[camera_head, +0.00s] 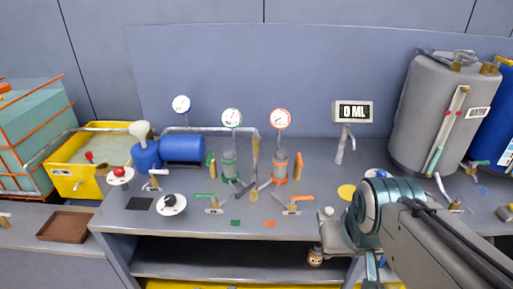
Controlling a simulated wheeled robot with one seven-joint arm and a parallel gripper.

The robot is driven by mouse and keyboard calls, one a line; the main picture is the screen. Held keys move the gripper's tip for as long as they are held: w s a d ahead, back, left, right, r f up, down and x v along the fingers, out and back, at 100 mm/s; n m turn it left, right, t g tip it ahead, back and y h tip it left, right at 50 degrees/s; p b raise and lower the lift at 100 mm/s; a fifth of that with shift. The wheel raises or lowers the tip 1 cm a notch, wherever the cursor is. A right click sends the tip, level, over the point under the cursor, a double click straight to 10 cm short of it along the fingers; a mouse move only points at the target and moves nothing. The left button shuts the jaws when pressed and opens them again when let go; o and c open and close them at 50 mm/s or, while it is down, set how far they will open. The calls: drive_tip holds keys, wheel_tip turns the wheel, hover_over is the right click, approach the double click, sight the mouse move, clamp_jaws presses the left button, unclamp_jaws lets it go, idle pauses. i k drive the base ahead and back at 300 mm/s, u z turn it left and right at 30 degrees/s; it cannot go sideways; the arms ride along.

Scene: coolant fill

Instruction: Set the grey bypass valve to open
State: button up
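A small valve with a grey lever (243,191) is on the bench between the green and orange filter housings. Its lever slants across the bench, and its exact setting is too small to tell. I take this for the bypass valve, though no label is readable. My arm comes in from the lower right. My gripper (370,268) hangs at the bench's front edge, to the right of the valve and well apart from it. Its fingers are partly hidden and cut by the frame, so their opening does not show.
A green-handled valve (207,197) and an orange-handled valve (298,199) flank the grey lever. Gauges (281,118) rise behind. A display reading 0 ML (352,112) and a grey tank (432,115) stand right. A yellow bin (75,185) stands left.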

sight(256, 134)
drive_tip(key=z, duration=0.25)
drive_tip(key=k, duration=0.2)
drive_tip(key=u, duration=1.05)
drive_tip(key=i, duration=1.35)
drive_tip(key=z, duration=0.8)
